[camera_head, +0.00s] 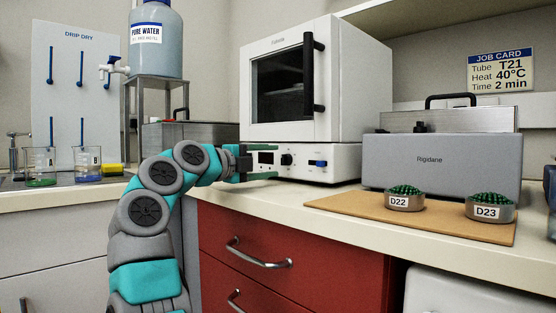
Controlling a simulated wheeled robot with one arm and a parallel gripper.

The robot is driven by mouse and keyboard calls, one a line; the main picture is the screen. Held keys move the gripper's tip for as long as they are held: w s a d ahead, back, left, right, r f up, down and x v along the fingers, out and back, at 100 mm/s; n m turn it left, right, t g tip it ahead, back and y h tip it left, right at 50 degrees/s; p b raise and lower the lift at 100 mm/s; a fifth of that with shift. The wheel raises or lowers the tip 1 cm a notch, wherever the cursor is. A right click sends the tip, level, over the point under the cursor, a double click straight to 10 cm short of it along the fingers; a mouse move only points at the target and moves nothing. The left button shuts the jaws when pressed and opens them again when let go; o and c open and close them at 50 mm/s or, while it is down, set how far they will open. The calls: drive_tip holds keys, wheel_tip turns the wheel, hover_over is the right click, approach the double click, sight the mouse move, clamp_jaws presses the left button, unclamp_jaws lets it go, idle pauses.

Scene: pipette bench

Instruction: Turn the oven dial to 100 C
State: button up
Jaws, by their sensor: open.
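The white oven (350,90) stands on the bench at the centre, its dark-windowed door shut. Its control panel lies below the door, with a small dark display (266,158), a black dial (287,160) and a blue switch (317,163). The dial's setting is too small to read. My gripper (268,164) is open at the left of the panel, its fingers pointing right toward the dial. The fingertips look close to the dial; I cannot tell whether they touch it. The arm hides part of the panel's left end.
A grey Rigidane box (440,163) stands right of the oven. A tan board (400,219) in front holds dishes D22 (405,202) and D23 (489,213). A water bottle (155,45), beakers (88,162) and a drying rack (65,90) are left. The job card (501,72) reads 40°C.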

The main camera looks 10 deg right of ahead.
sight(285, 160)
drive_tip(key=x, duration=0.3)
drive_tip(key=shift+w+d, duration=0.1)
drive_tip(key=shift+d, duration=0.05)
clamp_jaws()
idle(0.4)
